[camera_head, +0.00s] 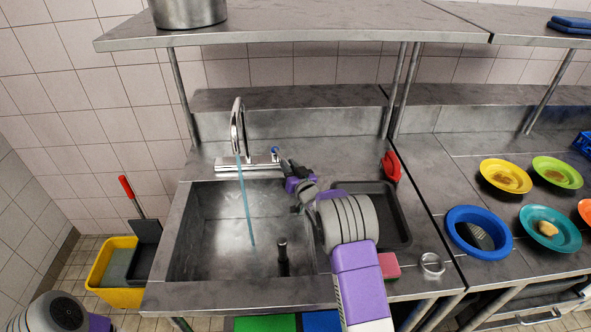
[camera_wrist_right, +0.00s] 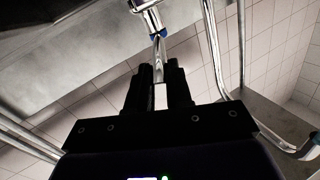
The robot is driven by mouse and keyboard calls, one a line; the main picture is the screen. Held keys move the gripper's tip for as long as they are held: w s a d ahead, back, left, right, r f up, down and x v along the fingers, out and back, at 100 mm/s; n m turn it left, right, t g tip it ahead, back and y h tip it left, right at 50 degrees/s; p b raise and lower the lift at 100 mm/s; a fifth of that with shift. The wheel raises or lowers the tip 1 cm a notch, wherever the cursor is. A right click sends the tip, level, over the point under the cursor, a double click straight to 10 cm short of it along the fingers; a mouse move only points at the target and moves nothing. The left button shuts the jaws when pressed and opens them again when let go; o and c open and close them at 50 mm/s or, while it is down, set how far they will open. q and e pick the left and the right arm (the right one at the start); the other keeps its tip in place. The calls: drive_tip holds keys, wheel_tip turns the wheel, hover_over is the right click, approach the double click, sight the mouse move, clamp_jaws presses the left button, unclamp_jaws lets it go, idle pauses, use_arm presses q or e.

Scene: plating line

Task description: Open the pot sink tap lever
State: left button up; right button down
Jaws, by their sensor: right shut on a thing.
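The pot sink tap (camera_head: 238,128) has a tall curved chrome spout at the back of the sink (camera_head: 180,235). A blue stream of water (camera_head: 247,205) runs from the spout into the basin. The tap lever (camera_wrist_right: 160,52) is a slim metal bar with blue near its base; in the head view its blue mark shows at the right end of the tap base. My right gripper (camera_head: 286,165) is shut on the lever, seen between the dark fingers (camera_wrist_right: 160,85) in the right wrist view. My left gripper is out of view.
A black tray (camera_head: 397,225), a red object (camera_head: 391,166), a pink sponge (camera_head: 389,265) and a metal ring (camera_head: 432,264) lie right of the basin. Several coloured plates stand further right. A steel shelf (camera_head: 330,30) with a pot (camera_head: 188,12) hangs overhead. A yellow bucket (camera_head: 108,270) stands left.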

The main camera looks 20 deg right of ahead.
drive_tip(key=shift+a, duration=0.1)
drive_tip(key=c, duration=1)
unclamp_jaws()
drive_tip(key=shift+c, duration=0.2)
drive_tip(key=shift+r, duration=0.1)
wheel_tip(320, 180, up, 10)
drive_tip(key=shift+f+p, duration=0.1)
drive_tip(key=shift+p, duration=0.75)
drive_tip(key=shift+c, duration=0.3)
